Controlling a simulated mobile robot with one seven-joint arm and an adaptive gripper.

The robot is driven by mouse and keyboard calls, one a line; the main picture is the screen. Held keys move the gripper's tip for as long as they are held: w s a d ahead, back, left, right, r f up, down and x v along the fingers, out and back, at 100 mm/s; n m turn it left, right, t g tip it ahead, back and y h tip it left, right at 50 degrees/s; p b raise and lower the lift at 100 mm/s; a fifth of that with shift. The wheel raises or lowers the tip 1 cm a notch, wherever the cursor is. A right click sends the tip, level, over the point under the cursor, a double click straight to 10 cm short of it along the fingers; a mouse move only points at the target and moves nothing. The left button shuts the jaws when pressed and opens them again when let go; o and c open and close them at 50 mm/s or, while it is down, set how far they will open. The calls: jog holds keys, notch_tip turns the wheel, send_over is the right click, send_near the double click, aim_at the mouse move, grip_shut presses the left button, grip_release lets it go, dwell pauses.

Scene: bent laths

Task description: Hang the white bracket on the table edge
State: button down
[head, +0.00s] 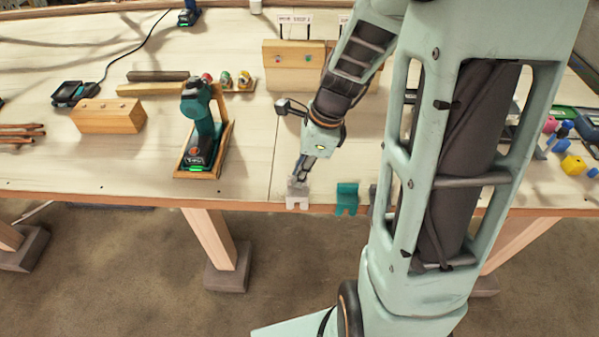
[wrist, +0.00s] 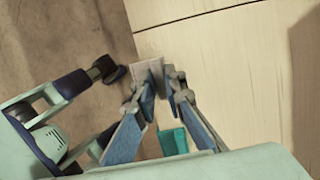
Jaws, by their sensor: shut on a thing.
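The white bracket (head: 297,196) is at the front edge of the table (head: 250,190). Its notched lower end shows in front of the edge in the head view. My gripper (head: 301,178) points down and is shut on the bracket's upper part. In the wrist view the pale bracket (wrist: 150,70) sits between the fingertips (wrist: 160,82), right by the table edge. The fingers hide part of it. I cannot tell whether the bracket rests on the edge or is held just above it.
A teal bracket (head: 347,198) hangs on the edge just right of the white one, with a darker bracket (head: 373,199) beyond, partly behind my arm. A teal drill (head: 203,125) stands in a wooden holder to the left. The edge between holder and white bracket is clear.

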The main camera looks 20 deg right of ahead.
jog(key=shift+f+b, duration=0.85)
jog(key=shift+f, duration=0.5)
jog(key=c, duration=1.9)
grip_release()
notch_tip(320, 180, up, 7)
jog(key=p, duration=0.6)
jog(key=shift+p, duration=0.4)
